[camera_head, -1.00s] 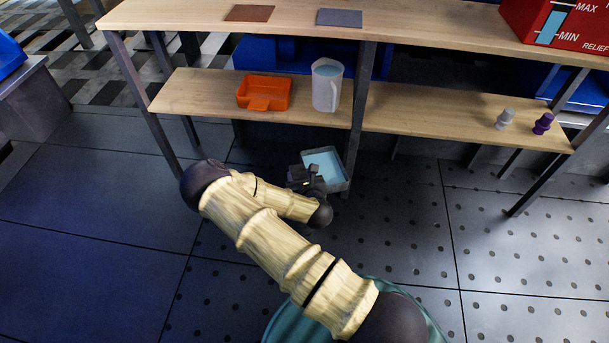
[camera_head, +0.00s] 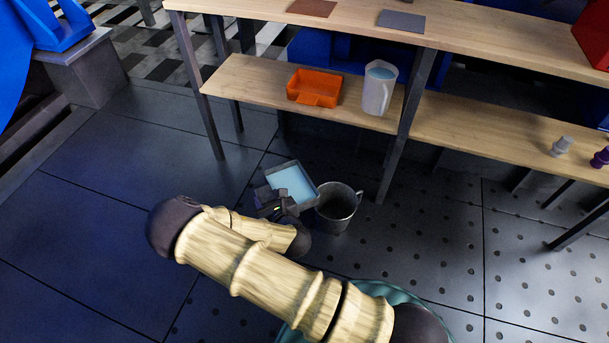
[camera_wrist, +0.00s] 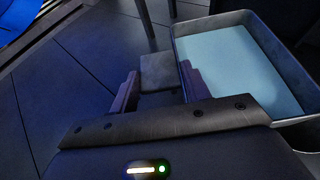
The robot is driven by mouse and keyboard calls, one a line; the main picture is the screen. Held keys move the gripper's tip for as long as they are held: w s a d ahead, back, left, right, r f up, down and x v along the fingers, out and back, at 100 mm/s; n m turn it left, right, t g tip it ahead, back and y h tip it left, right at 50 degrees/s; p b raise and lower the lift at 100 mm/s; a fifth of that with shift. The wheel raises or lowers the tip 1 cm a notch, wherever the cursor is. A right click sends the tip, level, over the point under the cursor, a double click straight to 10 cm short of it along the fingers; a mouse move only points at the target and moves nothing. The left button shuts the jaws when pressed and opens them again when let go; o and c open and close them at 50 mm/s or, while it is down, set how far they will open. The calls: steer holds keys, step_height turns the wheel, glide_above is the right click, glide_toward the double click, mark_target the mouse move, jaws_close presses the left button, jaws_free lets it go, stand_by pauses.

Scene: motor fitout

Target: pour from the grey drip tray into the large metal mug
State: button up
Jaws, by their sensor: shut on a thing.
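The grey drip tray (camera_head: 305,202) holds light blue liquid and looks roughly level. My gripper (camera_head: 270,198) is shut on the tray's grey tab at its left side. In the wrist view the tab sits between the fingers (camera_wrist: 158,80) and the tray (camera_wrist: 282,52) extends to the right, partly out of frame. The large metal mug (camera_head: 335,222) stands upright on the floor just right of the tray. Its inside looks dark, and I cannot tell whether anything is in it. The tray's right corner is close to the mug's rim; contact is unclear.
A wooden shelf unit (camera_head: 250,82) stands behind, with an orange tray (camera_head: 316,87) and a translucent jug of blue liquid (camera_head: 378,92) on its lower board. A shelf leg (camera_head: 400,150) rises behind the mug on the right. Floor to the left is clear.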

steer(key=s+a+n+g+y, duration=0.3)
steer(key=s+a+n+y, duration=0.1)
steer(key=s+a, duration=1.1)
steer(key=shift+s+a+r+n+y, duration=0.2)
steer(key=shift+s+a+n+y, duration=0.1)
steer(key=shift+a, duration=0.1)
